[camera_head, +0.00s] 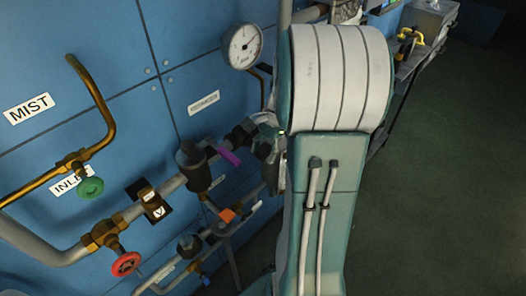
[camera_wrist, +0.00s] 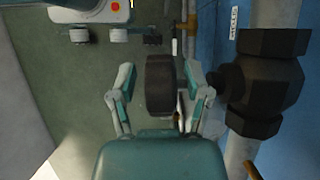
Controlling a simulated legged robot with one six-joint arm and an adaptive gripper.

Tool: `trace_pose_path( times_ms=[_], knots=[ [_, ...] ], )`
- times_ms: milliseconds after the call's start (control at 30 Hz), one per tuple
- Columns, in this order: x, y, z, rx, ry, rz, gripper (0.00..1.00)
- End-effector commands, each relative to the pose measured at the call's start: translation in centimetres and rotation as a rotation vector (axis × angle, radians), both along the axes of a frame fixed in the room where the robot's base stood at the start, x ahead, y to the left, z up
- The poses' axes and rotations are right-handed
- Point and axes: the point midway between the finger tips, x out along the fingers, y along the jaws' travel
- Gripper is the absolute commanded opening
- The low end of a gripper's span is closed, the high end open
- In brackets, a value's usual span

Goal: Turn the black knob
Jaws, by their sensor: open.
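The black knob (camera_wrist: 160,98) is a thick dark disc in the middle of the wrist view. A dark stem on its right side leads toward a large dark fitting (camera_wrist: 265,85) on a pale pipe. My gripper (camera_wrist: 160,72) is open, with one finger on each side of the knob. A gap shows between the knob and each finger, so it does not look gripped. In the head view my arm hides most of the gripper, and I cannot clearly make out the knob there.
A bench (camera_head: 406,67) stands at the upper right. The dark floor (camera_head: 440,200) on the right is clear.

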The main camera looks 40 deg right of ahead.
Motion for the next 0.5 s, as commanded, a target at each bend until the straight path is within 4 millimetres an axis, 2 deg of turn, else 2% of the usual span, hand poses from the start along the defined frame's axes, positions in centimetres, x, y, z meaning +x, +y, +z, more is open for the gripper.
trace_pose_path(
  times_ms=[167, 500],
  knots=[
    [0.2, -0.8, 1.5, -0.003, -0.003, 0.0, 0.63],
    [0.4, -3.8, 7.7, -0.003, -0.002, -0.002, 0.63]
  ],
)
